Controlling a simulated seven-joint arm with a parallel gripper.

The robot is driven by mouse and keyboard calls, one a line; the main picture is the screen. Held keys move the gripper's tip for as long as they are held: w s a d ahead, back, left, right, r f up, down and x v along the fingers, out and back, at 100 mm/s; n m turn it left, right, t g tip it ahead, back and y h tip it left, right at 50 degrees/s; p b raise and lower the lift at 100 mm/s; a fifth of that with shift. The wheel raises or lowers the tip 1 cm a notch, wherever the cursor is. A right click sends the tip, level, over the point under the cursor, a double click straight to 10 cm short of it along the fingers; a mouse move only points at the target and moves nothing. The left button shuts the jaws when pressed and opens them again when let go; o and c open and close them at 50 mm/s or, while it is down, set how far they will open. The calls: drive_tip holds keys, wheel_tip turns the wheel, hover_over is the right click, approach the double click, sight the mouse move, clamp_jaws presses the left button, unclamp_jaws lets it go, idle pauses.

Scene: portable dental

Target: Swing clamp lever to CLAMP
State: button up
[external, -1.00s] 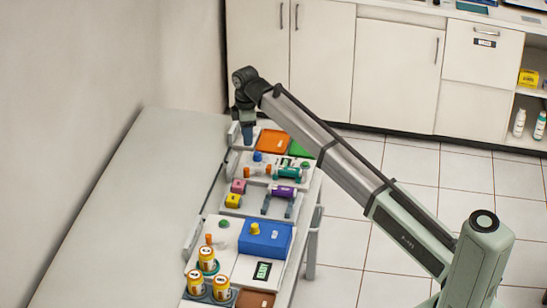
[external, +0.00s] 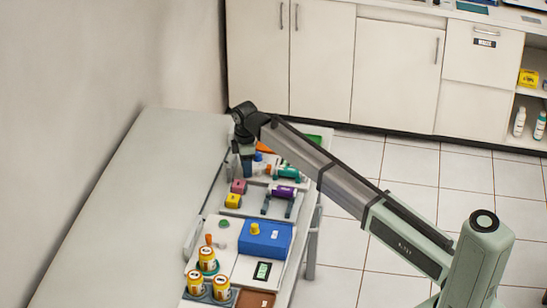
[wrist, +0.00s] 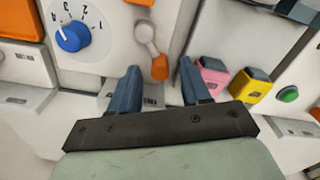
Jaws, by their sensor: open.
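The clamp lever (wrist: 148,42) is a pale arm on a round pivot, with an orange tip (wrist: 159,68), on a white panel in the wrist view. My gripper (wrist: 159,73) is open, with blue fingers on either side of the orange tip. The tip lies in the gap between the fingertips; I cannot tell whether either finger touches it. In the external view my gripper (external: 247,166) is low over the far part of the bench units, and the lever is not clearly visible there.
A blue dial (wrist: 72,36) with numbers is left of the lever. A pink block (wrist: 209,75), a yellow block (wrist: 250,86) and a green button (wrist: 288,94) are on the right.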

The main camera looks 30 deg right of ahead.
drive_tip(key=shift+f, duration=0.5)
drive_tip(key=shift+c, duration=0.5)
clamp_jaws()
